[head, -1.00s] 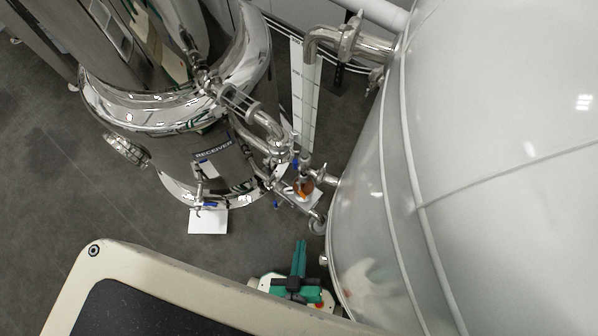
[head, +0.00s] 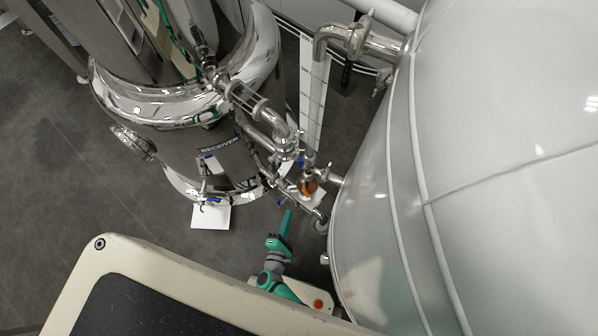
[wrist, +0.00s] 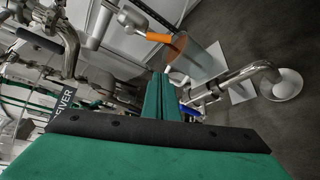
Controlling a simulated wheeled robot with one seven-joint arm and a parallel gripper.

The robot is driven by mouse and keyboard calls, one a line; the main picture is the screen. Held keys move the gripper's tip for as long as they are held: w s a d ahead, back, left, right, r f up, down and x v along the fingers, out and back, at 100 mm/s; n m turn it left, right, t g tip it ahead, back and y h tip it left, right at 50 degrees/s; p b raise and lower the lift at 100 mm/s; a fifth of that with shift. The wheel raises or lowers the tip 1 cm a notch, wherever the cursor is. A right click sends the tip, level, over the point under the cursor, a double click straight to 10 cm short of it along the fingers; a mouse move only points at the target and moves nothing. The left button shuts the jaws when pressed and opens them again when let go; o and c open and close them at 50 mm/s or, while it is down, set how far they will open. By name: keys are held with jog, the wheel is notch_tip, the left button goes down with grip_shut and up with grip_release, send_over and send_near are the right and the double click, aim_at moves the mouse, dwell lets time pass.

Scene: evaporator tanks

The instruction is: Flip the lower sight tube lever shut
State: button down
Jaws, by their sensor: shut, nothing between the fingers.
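My gripper (head: 287,214) has green fingers, pressed together and empty. In the head view it points up toward the pipework between the receiver tank and the big pale tank, just below the small valves. In the wrist view the closed fingertips (wrist: 162,77) point at this pipework. A blue lever (wrist: 190,112) shows just right of the fingers there, partly hidden behind them. In the head view small blue levers show by the pipes, one upper (head: 301,160) and one lower (head: 297,196). I cannot tell which belongs to the sight tube, or whether the fingers touch any.
The steel receiver tank (head: 180,140) stands left and the pale tank (head: 500,130) fills the right. A white graduated scale (head: 314,95) stands between them. An orange part (wrist: 160,38) is above the fingertips in the wrist view. Grey floor (head: 70,190) is open at left.

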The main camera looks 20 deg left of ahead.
jog(key=a+x, duration=0.1)
jog(key=x, duration=0.9)
jog(key=shift+s+d+r, duration=0.1)
jog(key=shift+d+r, duration=0.45)
jog(key=shift+d, duration=0.4)
jog(key=shift+s+d+r, duration=0.1)
jog(key=shift+d+r, duration=0.5)
jog(key=shift+d, duration=0.3)
jog(key=shift+w+d, duration=0.1)
jog(key=shift+d, duration=0.05)
